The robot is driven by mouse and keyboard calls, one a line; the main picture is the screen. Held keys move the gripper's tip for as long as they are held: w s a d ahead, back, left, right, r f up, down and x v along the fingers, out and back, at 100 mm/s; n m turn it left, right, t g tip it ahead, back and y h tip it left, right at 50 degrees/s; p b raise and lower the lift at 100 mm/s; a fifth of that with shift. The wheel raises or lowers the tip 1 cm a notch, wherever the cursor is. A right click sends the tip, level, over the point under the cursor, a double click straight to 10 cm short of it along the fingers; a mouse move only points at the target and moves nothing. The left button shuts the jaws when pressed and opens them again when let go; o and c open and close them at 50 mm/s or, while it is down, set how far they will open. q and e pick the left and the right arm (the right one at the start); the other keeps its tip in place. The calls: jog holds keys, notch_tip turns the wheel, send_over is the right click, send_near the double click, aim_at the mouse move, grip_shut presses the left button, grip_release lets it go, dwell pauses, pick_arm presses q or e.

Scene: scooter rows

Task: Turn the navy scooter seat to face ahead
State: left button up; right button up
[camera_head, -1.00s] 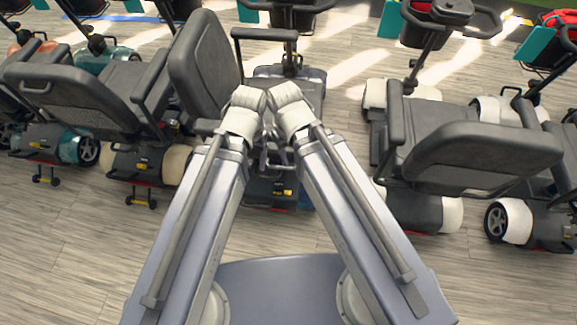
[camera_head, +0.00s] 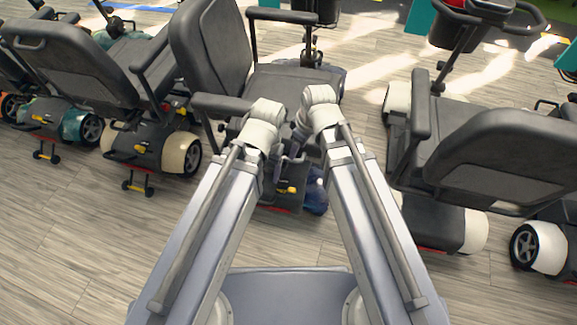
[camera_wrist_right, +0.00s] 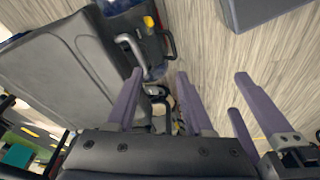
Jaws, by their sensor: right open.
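The navy scooter stands in the middle of the head view, its navy rear panel (camera_head: 316,196) low beside my right wrist. Its dark grey seat (camera_head: 292,84) is turned sideways: the backrest (camera_head: 208,48) is at the left and the cushion extends right. One armrest (camera_head: 222,104) is near me, the other is at the far side. My right gripper (camera_head: 297,143) is at the seat's near side, partly hidden by its wrist. In the right wrist view, its purple fingers (camera_wrist_right: 187,100) are apart and empty, beside a grey seat surface (camera_wrist_right: 55,80). My left gripper is hidden behind its wrist.
A scooter with white wheel covers (camera_head: 468,230) stands close on the right, its seat back (camera_head: 505,150) near my right arm. Cream (camera_head: 182,152) and teal (camera_head: 80,126) scooters stand at the left. The wooden floor (camera_head: 85,235) at the front left is clear.

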aim_at(287, 158)
pick_arm(q)
notch_tip(287, 158, down, 12)
jog(key=b, duration=0.9)
pick_arm(e)
jog(key=w+f+n+t+y, duration=0.1)
jog(key=w+f+n, duration=0.3)
jog(key=f, duration=0.6)
jog(key=shift+w+a+n+t+y, duration=0.15)
jog(key=shift+w+n+t+y, duration=0.25)
jog(key=shift+w, duration=0.8)
jog(key=shift+f, duration=0.2)
jog(key=b+x, duration=0.7)
jog(key=shift+w+a+f, duration=0.1)
jog(key=shift+a+f, duration=0.1)
jog(key=shift+f, duration=0.05)
pick_arm(q)
notch_tip(287, 158, down, 7)
jog(key=shift+a+r, duration=0.1)
pick_arm(e)
jog(key=shift+c, duration=0.4)
grip_shut()
